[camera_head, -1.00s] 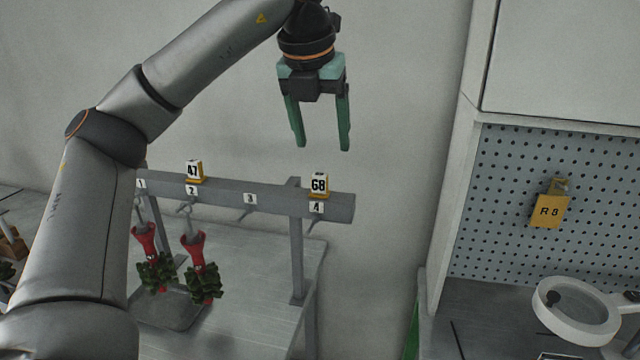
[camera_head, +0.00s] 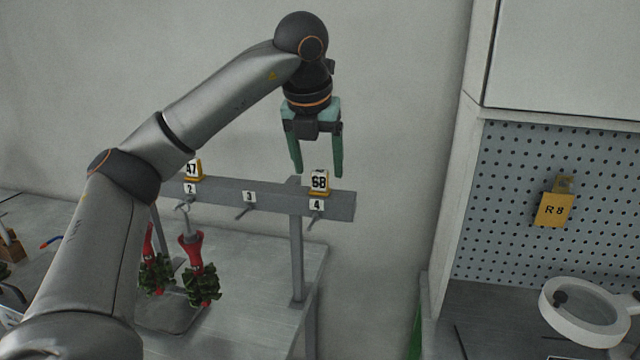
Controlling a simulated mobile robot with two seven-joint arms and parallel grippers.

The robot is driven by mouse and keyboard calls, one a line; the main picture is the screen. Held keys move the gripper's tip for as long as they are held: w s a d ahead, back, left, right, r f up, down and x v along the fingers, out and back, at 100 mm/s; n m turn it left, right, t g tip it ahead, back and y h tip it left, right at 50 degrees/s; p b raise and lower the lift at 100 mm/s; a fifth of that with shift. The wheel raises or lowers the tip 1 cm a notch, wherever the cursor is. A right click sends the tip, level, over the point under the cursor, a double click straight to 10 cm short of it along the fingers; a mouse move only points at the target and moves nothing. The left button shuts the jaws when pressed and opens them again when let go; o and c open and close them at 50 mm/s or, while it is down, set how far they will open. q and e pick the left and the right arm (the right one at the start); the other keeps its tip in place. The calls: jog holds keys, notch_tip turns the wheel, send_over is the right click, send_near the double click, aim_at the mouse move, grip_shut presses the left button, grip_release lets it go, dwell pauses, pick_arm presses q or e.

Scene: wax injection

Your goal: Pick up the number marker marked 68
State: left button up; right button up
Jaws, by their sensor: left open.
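The number marker 68 (camera_head: 319,182) is a white block with dark digits on a yellow base. It sits on top of the grey rail (camera_head: 275,197), above the label 4. My left gripper (camera_head: 317,172) is open, with its two green fingers pointing down. The fingertips show just above and beside the marker in the picture, and nothing is held between them. I cannot tell the exact gap in depth. My right gripper is out of view.
Marker 47 (camera_head: 193,170) sits on the rail at left, partly behind my left arm. Red pieces with dark green clusters (camera_head: 202,283) hang below the rail. A cabinet with pegboard, a yellow R8 tag (camera_head: 553,209) and a white ring-shaped item (camera_head: 583,312) stand at right.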

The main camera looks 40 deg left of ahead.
aim_at(319, 171)
pick_arm(q)
jog(key=shift+x, duration=1.5)
jog(key=shift+w+r, duration=0.1)
jog(key=shift+c, duration=0.3)
grip_shut()
